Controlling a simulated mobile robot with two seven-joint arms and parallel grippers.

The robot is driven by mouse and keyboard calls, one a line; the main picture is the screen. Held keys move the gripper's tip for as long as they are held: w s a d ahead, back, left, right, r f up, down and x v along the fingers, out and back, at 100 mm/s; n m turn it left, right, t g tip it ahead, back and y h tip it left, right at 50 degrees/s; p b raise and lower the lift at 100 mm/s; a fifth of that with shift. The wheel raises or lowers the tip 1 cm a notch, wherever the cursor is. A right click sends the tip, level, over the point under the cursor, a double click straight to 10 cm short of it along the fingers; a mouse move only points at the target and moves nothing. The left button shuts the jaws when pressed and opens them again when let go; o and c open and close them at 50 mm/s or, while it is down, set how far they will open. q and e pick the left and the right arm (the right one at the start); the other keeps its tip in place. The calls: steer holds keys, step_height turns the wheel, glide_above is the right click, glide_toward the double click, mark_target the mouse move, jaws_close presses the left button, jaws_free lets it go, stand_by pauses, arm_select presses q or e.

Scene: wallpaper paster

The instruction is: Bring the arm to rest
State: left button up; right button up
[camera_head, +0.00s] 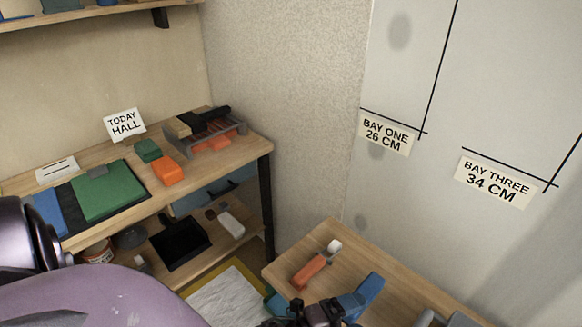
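My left arm (130,297) comes in from the lower left as a large, close purple link. A dark gripper (318,314), which looks like my left one, shows at the bottom edge in front of the small right-hand table. Its fingers are mostly cut off, so I cannot tell whether it is open or shut. A blue object (361,297) lies on the table right beside it; I cannot tell whether they touch. My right gripper is not in view.
The small wooden table (345,245) holds an orange-handled tool (313,266) and a grey item (440,319). A workbench (200,187) at left holds a green mat (107,190), an orange block (167,172) and a rack (215,133). A wall with bay labels (386,136) stands behind.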

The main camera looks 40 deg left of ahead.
arm_select(q)
steer(key=s+a+f+n+g+y, duration=0.5)
steer(key=s+a+f+n+y, duration=0.4)
steer(key=s+a+n, duration=0.7)
steer(key=r+p, duration=0.1)
steer(key=p, duration=0.1)
steer(key=w+d+r+n+p, duration=0.1)
steer(key=r+p, duration=0.1)
steer(key=w+d+r+n+h+p, duration=0.1)
steer(key=p, duration=0.1)
steer(key=shift+w+r, duration=0.2)
steer(key=shift+r, duration=0.1)
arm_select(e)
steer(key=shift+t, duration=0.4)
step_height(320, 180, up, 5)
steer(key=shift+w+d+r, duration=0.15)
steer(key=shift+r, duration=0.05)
